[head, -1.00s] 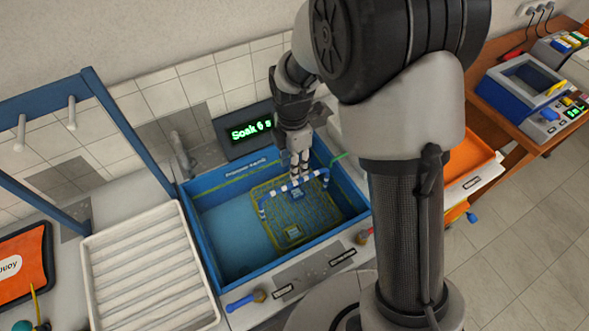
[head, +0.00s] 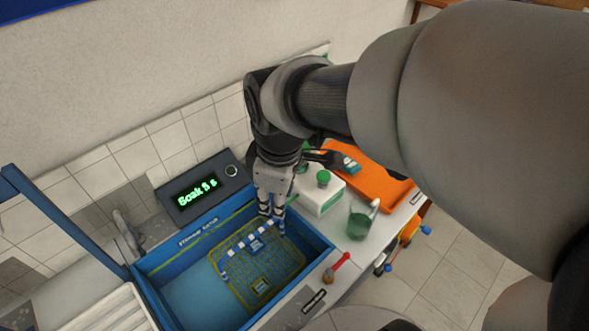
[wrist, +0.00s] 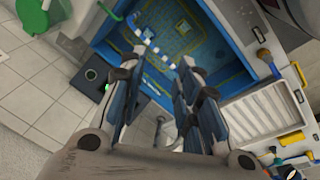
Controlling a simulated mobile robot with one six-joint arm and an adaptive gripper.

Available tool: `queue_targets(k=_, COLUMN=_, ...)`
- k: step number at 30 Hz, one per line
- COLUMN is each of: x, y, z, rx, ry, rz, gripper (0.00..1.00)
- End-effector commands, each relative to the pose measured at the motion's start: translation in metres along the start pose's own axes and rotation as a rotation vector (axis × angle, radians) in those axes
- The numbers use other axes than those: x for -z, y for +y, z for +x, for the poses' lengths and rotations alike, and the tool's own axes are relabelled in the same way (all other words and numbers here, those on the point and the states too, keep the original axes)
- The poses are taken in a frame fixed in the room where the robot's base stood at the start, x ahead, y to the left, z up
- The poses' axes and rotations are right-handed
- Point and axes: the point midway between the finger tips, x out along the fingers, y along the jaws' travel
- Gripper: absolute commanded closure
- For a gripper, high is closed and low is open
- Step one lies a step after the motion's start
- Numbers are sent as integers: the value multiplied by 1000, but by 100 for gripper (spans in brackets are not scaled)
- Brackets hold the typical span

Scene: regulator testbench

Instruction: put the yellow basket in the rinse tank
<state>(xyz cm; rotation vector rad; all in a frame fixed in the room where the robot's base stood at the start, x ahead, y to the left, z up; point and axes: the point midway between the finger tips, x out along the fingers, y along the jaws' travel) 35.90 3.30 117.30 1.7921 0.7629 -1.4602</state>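The yellow mesh basket (head: 258,285) sits low inside a blue tank (head: 150,272), toward its right side. A blue-and-white striped handle (head: 250,247) arches over it. My gripper (head: 271,212) points down over the tank, by the handle's upper right end. In the wrist view my gripper's fingers (wrist: 158,64) are spread with nothing clearly between them. The handle (wrist: 144,36) and basket (wrist: 178,40) lie beyond the fingertips there. The tank's label is too small to read surely, and I cannot identify a separate rinse tank.
A display (head: 200,188) behind the tank reads "Soak 5 s". A white ribbed tray (head: 105,312) stands left of the tank. To the right are a green beaker (head: 359,224), a white box (head: 320,195), an orange tray (head: 375,170) and a red-handled tool (head: 337,268).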

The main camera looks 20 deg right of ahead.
Motion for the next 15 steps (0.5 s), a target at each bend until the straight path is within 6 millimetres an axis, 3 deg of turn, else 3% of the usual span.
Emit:
queue_targets(k=1, x=-12, y=-6, z=-14, rx=-24, ry=20, rz=102, gripper=70)
queue_targets(k=6, x=-48, y=-31, z=-44, rx=-76, ry=82, rz=455, gripper=70)
queue_targets(k=15, x=-87, y=-65, z=-61, rx=-116, ry=176, rz=881, gripper=70)
